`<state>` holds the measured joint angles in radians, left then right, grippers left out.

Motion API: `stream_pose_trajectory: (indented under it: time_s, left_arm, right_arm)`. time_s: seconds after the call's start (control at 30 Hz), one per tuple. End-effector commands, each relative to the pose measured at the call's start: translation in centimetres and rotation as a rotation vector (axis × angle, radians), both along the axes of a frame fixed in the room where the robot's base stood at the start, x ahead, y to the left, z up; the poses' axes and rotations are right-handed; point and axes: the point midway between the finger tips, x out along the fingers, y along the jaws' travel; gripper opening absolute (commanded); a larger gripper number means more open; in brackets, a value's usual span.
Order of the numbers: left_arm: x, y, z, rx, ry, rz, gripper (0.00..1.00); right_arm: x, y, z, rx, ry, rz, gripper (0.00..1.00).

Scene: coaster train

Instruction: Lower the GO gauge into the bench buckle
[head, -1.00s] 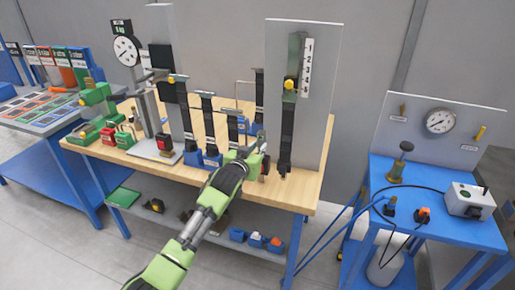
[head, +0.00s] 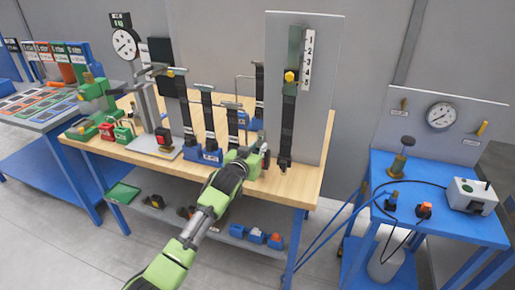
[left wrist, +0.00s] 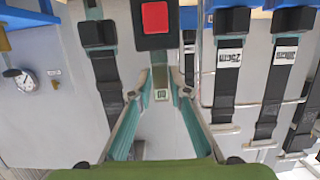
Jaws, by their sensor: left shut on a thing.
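My left gripper (head: 256,153) is over the front of the wooden bench (head: 226,178), beside the hanging black strap. In the left wrist view, which looks upside down, its two fingers (left wrist: 161,88) are shut on the GO gauge (left wrist: 161,94), a small teal piece with a pale label. The bench buckle (left wrist: 155,24) is black with a red button and lies straight beyond the fingertips. The gauge's far end points at the buckle's edge; I cannot tell whether it touches or enters it. In the head view the gripper partly hides the buckle. My right gripper is not in view.
A black strap (head: 288,125) hangs on a grey panel (head: 318,80) just right of the gripper. Several labelled straps on blue bases (head: 208,155) stand to its left. A blue table (head: 425,225) with a gauge panel is at the right.

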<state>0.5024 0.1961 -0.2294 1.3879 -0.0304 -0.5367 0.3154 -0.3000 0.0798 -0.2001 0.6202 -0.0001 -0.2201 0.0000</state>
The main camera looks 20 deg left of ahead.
Motion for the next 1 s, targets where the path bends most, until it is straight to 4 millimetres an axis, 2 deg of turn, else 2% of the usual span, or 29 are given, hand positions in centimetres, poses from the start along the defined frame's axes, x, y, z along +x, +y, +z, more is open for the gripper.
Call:
stream_pose_trajectory:
  time_s: [0.4, 0.43, 0.5, 0.87, 1.0]
  left_arm:
    - [0.0, 0.0, -0.4, 0.000, -0.004, -0.001, 0.00]
    - [0.0, 0.0, -0.5, 0.000, -0.003, -0.001, 0.25]
    - [0.0, 0.0, -0.5, 0.000, -0.003, -0.001, 0.37]
    - [-0.2, 0.0, -0.8, 0.000, 0.005, 0.000, 0.37]
    - [-1.0, 0.0, -0.5, 0.000, 0.001, 0.000, 0.37]
  right_arm:
    - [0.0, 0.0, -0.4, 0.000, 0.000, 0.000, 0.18]
    - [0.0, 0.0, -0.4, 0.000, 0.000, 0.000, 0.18]
    - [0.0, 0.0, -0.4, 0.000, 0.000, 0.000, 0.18]
    - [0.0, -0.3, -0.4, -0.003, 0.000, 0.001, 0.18]
    - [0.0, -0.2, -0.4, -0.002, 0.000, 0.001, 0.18]
